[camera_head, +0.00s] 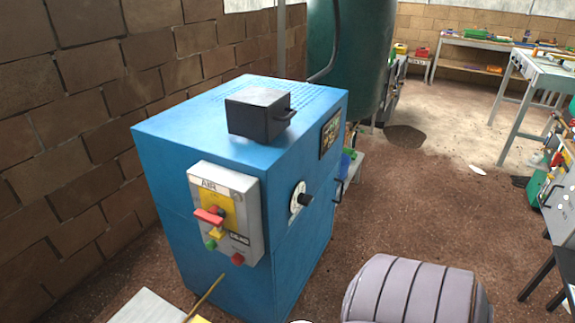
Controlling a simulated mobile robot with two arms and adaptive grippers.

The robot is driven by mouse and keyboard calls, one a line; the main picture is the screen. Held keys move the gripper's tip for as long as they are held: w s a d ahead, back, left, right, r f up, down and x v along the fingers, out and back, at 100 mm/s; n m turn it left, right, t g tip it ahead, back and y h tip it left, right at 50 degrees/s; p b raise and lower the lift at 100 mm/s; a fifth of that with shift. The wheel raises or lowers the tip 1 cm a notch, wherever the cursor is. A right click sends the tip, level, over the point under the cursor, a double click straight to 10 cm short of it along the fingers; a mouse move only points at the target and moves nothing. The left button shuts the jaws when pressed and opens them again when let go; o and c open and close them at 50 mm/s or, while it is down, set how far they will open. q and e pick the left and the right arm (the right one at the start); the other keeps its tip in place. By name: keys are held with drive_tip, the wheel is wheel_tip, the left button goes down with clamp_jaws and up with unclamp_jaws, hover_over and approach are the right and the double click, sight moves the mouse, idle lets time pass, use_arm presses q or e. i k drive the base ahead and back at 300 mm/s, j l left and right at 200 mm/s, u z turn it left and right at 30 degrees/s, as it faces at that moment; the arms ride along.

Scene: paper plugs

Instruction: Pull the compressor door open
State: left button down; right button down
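A blue cabinet (170,190), which looks like the compressor, stands upright left of centre against the brick wall. A grey control panel labelled AIR (247,195) with a red lever (208,215) and buttons is on its near face. A black knob on a white round plate (298,194) is on its right face. A small dark handle (338,190) shows near the far edge of that face. The door appears closed; its exact outline is hard to make out. Neither of my grippers is in view.
A small black box with a handle (256,112) sits on top of the cabinet. A ribbed grey-lilac rounded object (400,290) is at the bottom, right of the cabinet. A green tank (350,45) stands behind. Workbenches (540,75) line the right. Brown floor (420,190) between is mostly clear.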

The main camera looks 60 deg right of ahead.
sight(293, 258)
drive_tip(key=z, duration=2.05)
drive_tip(key=i+l, duration=1.25)
